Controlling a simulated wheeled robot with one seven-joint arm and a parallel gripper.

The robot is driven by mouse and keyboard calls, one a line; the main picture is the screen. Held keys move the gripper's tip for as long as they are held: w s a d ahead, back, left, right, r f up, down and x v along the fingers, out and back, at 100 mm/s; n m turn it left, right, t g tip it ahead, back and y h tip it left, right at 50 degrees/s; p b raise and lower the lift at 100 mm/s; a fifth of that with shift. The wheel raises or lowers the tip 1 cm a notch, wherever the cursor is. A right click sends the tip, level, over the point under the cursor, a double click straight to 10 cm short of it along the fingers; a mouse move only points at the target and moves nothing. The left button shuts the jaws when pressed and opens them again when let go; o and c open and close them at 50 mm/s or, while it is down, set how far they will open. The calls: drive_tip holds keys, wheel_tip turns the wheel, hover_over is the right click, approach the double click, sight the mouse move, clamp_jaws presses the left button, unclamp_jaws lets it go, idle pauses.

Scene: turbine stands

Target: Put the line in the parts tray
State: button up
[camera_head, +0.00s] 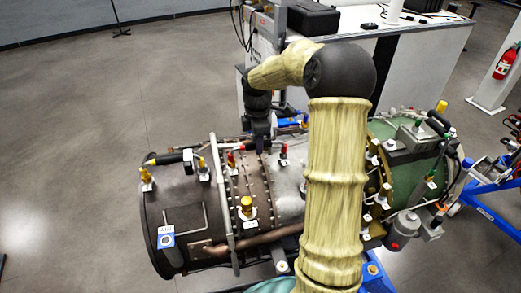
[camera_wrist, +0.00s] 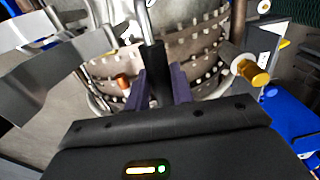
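In the wrist view, the two dark purple fingers of my gripper (camera_wrist: 164,80) stand on either side of a black sleeve on a thin silver tube, which looks like the line (camera_wrist: 145,18). The fingers are close to the sleeve. I cannot tell whether they press on it. In the head view, my gripper (camera_head: 262,145) points down at the top of the turbine engine (camera_head: 195,225), left of my arm. The line cannot be made out there. I cannot identify a parts tray in either view.
A white-sided workbench (camera_head: 415,60) with a black case (camera_head: 313,18) stands behind the engine. Brass-capped fittings (camera_head: 247,205) and pipes stick out of the engine casing. A blue stand (camera_head: 490,210) is at the right.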

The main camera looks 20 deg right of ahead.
clamp_jaws()
drive_tip(key=shift+r+p, duration=0.75)
drive_tip(key=shift+r+p, duration=0.75)
drive_tip(key=shift+r, duration=0.1)
